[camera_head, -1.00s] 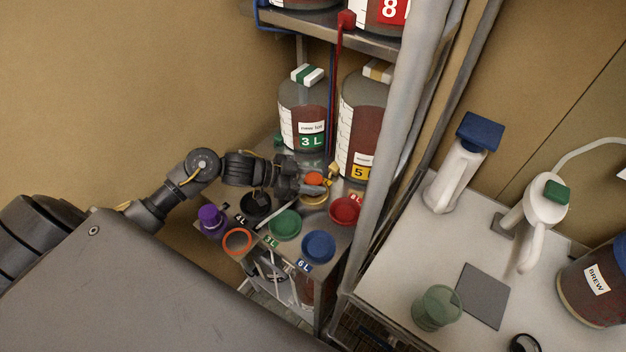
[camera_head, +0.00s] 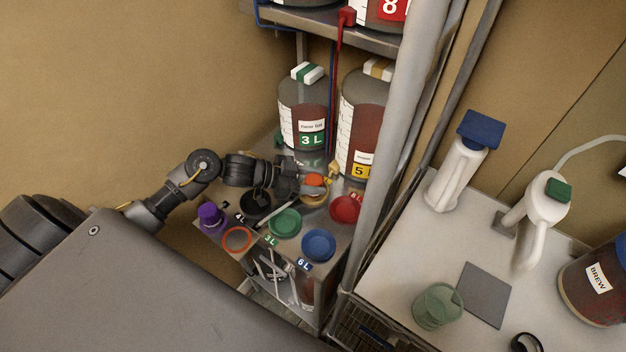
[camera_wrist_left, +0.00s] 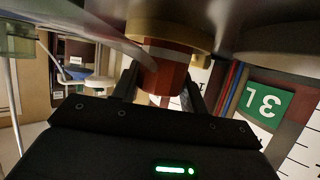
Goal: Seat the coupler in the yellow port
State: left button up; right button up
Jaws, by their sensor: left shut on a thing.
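My left gripper (camera_head: 303,184) is shut on an orange-red coupler (camera_head: 315,180) at the yellow port (camera_head: 317,201) on the metal shelf top. In the left wrist view, which is upside down, the coupler (camera_wrist_left: 163,76) stands between the two fingers. Its end meets the tan-yellow ring of the port (camera_wrist_left: 190,37). The coupler looks roughly in line with the ring. How deep it sits in the port cannot be told. My right gripper is not in view.
Green (camera_head: 285,222), blue (camera_head: 318,244), red (camera_head: 345,208) and black (camera_head: 256,204) ports surround the yellow one. A purple piece (camera_head: 210,215) stands at the left. The 3 L jar (camera_head: 303,112) is close behind my gripper. A metal post (camera_head: 390,150) stands right of the shelf.

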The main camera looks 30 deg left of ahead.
pick_arm(q)
jog(key=shift+s+f, duration=0.15)
jog(key=shift+f, duration=0.2)
